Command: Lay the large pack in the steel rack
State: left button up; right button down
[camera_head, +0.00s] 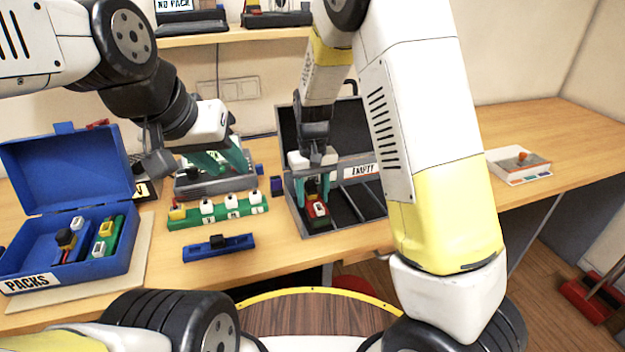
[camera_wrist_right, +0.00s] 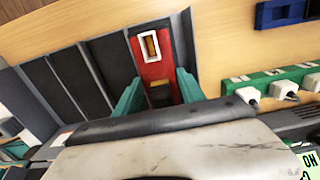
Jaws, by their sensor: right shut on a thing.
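The steel rack (camera_head: 347,207) is a grey open box with dividers and an "EMPTY" label. It also shows in the right wrist view (camera_wrist_right: 110,62). A red pack (camera_head: 317,208) with a white-framed window and a yellow part is in the rack's leftmost compartment. In the right wrist view the red pack (camera_wrist_right: 153,70) lies between my teal fingers. My right gripper (camera_head: 311,190) is shut on it, reaching down into the rack. Whether the pack rests on the rack floor is unclear. My left gripper (camera_head: 222,160) is open and empty, over a grey device.
A blue case (camera_head: 65,270) marked "PACKS" holds several coloured packs. A green strip (camera_head: 217,216) with white plugs and a blue bar (camera_head: 219,247) lie left of the rack. A small tray (camera_head: 520,167) stands at right. The table beyond my right arm is mostly clear.

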jog(key=shift+f, duration=0.55)
jog(key=c, duration=0.6)
grip_release()
jog(key=shift+r, duration=0.1)
